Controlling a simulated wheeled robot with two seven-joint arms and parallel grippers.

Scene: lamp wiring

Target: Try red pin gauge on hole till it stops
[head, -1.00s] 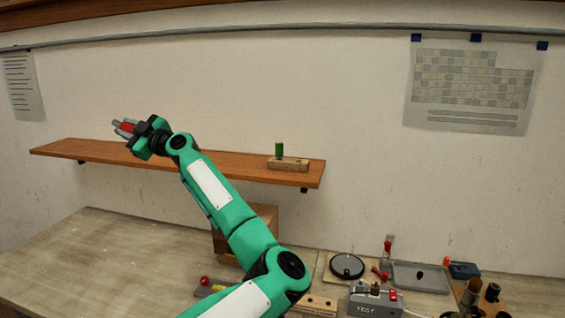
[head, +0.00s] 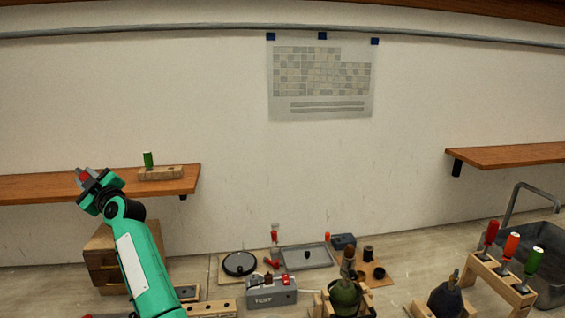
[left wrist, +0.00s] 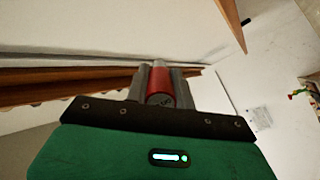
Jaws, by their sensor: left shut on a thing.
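My left gripper (head: 84,176) is raised at the left, in front of the wall shelf, and is shut on a red cylinder, the red pin gauge (left wrist: 160,84). A green pin (head: 148,160) stands upright in a wooden block (head: 161,173) on the shelf, to the right of the gripper. I cannot tell which hole the task means. My right gripper is not in view.
The left shelf (head: 188,174) is behind my left arm. On the bench are a grey TEST box (head: 271,291), a black disc (head: 239,264), a grey tray (head: 308,257), a green lamp-like body (head: 345,296) and a screwdriver rack (head: 500,278). A sink (head: 545,262) is at the right.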

